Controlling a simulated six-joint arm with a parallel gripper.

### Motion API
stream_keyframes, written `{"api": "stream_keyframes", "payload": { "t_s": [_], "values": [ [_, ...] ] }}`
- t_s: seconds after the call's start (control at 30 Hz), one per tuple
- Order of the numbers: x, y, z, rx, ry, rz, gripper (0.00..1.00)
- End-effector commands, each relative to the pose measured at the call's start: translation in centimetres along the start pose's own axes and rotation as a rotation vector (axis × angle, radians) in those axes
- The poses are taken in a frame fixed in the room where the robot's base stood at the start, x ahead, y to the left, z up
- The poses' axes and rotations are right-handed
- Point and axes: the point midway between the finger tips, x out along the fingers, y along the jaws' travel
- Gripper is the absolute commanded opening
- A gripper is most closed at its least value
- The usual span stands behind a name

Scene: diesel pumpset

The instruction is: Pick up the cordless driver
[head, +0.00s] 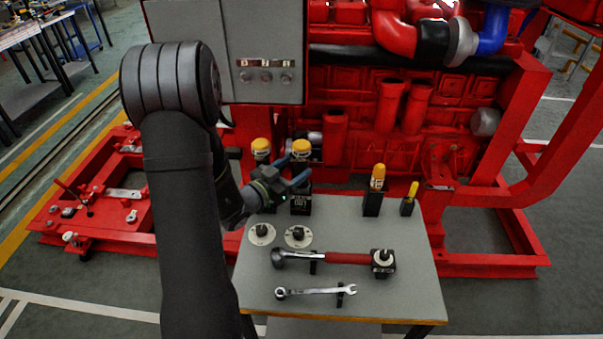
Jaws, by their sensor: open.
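Two upright tools with yellow tops and dark lower parts stand at the back left of the small grey table (400,239). The right one (302,149) has a black base on the table and looks most like the cordless driver. The left one (260,148) is similar, and its lower part is hidden behind my gripper and arm. I cannot tell for certain which is the driver. My gripper (296,174) is open, its blue-grey fingers pointing right. In the picture it overlaps the middle of the right tool; I cannot tell whether they touch. Nothing shows between the fingers.
Two yellow-handled tools (377,178) (411,190) stand in black holders at the back right. Two round pale discs (262,235) (298,237), a red-handled tool (345,258) and a wrench (315,291) lie nearer. The red pumpset (430,135) rises behind the table.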

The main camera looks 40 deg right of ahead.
Motion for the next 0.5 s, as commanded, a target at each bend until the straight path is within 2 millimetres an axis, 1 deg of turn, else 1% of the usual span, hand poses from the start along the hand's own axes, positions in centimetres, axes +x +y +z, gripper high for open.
{"api": "stream_keyframes", "payload": {
  "t_s": [0.17,0.27,0.4,0.5],
  "values": [
    [1.0,0.1,0.1,0.000,0.000,0.002,0.61],
    [2.3,0.1,0.2,0.000,0.000,0.003,0.61],
    [4.5,0.1,0.3,0.001,0.001,0.003,0.61],
    [5.3,0.0,0.3,0.001,-0.001,0.001,0.61]
  ]
}}
